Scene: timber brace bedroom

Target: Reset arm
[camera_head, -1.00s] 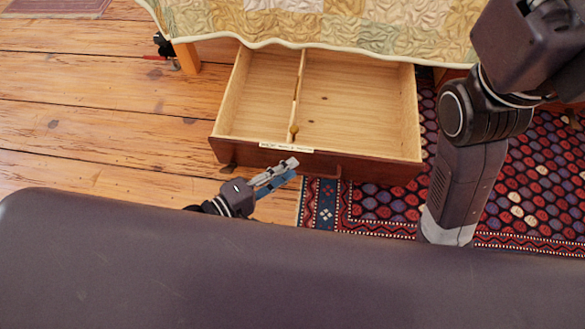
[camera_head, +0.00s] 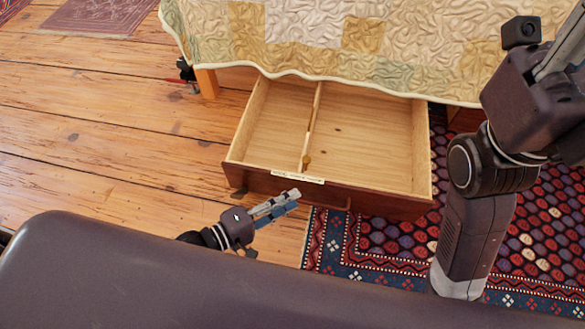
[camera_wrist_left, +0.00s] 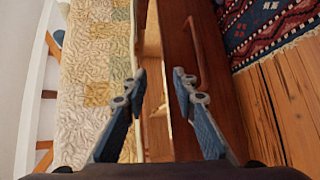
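My left gripper (camera_head: 292,200) is in front of the open drawer (camera_head: 375,201), near its left front corner, with nothing in it. In the left wrist view its two fingers (camera_wrist_left: 160,80) are spread apart, with the drawer's front and handle (camera_wrist_left: 196,55) beyond them. My right arm (camera_head: 480,190) stands at the right side of the head view. The fingers of the right gripper are not clearly shown.
The drawer is pulled out under a bed with a patchwork quilt (camera_head: 370,45). A patterned rug (camera_head: 400,245) lies at the right. Wooden floor (camera_head: 110,120) is clear at the left.

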